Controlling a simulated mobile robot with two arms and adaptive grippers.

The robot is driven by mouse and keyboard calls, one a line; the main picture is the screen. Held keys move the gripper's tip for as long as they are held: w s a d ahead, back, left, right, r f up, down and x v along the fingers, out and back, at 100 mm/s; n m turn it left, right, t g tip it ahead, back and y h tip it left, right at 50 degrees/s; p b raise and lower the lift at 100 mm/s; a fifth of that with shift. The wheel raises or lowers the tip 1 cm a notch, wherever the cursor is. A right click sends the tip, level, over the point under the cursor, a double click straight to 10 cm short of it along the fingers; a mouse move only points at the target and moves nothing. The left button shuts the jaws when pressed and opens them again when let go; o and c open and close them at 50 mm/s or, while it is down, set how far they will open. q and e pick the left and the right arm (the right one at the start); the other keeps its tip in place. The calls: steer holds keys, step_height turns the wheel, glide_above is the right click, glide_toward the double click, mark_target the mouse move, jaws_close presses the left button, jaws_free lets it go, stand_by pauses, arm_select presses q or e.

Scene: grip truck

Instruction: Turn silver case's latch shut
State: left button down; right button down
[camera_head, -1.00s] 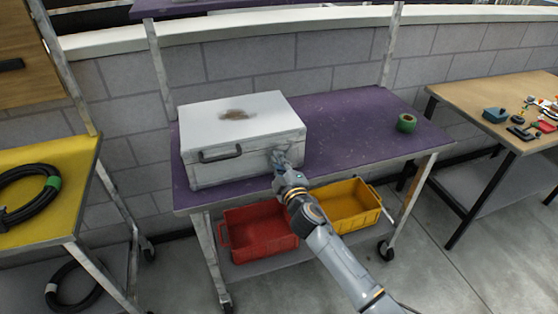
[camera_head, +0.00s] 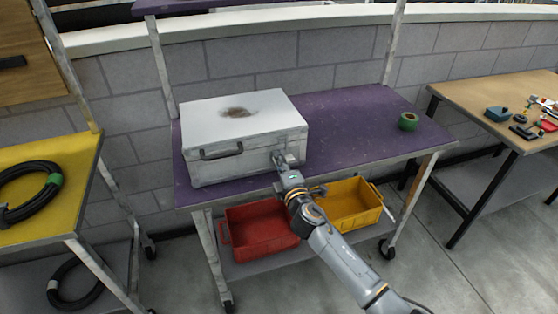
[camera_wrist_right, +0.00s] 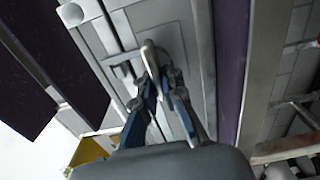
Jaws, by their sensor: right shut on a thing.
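The silver case (camera_head: 215,113) sits closed on the left part of the purple cart top, its front with a dark handle (camera_head: 221,152) facing me. My right gripper (camera_head: 280,158) is at the right end of the case's front. In the right wrist view my right gripper (camera_wrist_right: 158,78) is shut on the latch (camera_wrist_right: 149,54), a small metal lever on a plate on the case's front (camera_wrist_right: 122,58). The fingers cover the latch's lower part, and it is too small to make out in the head view. My left gripper is not in view.
The purple cart top (camera_head: 345,130) is clear to the right of the case, except for a green tape roll (camera_head: 408,122). A red bin (camera_head: 262,228) and a yellow bin (camera_head: 347,204) stand on the shelf below. A yellow table (camera_head: 30,195) stands left, a wooden table (camera_head: 500,95) right.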

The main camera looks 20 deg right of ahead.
stand_by(0.3)
steer(key=c, duration=1.4)
jaws_free()
steer(key=shift+c, duration=0.2)
steer(key=s, duration=1.2)
steer(key=shift+d, duration=0.2)
steer(key=shift+f, duration=0.15)
